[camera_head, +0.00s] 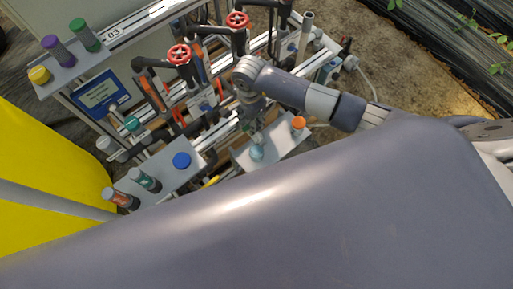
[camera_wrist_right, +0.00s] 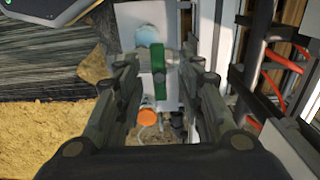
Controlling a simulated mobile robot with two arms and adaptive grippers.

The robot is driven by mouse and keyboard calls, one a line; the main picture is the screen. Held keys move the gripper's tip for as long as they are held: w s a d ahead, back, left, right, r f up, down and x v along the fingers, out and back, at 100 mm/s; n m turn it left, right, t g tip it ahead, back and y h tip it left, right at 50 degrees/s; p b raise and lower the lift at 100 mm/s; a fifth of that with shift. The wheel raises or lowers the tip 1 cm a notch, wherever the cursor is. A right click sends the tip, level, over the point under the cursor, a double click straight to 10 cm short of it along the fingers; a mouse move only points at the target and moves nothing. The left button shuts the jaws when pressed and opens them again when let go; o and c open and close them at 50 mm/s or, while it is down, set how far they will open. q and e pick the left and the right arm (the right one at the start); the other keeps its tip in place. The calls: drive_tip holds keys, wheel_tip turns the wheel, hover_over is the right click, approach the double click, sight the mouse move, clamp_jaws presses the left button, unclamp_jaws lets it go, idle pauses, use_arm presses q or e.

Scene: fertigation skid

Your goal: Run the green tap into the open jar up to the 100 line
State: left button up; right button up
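The green tap handle (camera_wrist_right: 158,68) sits between the two fingers of my right gripper (camera_wrist_right: 160,66) in the wrist view. The fingers stand apart, one on each side, with a gap visible. In the head view my right gripper (camera_head: 253,112) points down over the pipework, hiding most of the tap. The jar (camera_head: 257,152) is pale blue-green and stands on a light shelf below the gripper. Its rounded pale-blue shape also shows beyond the handle in the wrist view (camera_wrist_right: 150,35). Its 100 line and liquid level cannot be made out. My left gripper is out of view.
An orange-capped bottle (camera_head: 298,123) stands right of the jar. A second shelf (camera_head: 170,165) holds a blue cap (camera_head: 181,160) and two dark bottles. Red handwheels (camera_head: 237,20) and pipes crowd behind. My large grey arm link covers the foreground.

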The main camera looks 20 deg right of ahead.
drive_tip(key=shift+r, duration=0.1)
wheel_tip(320, 180, up, 12)
idle(0.4)
idle(0.6)
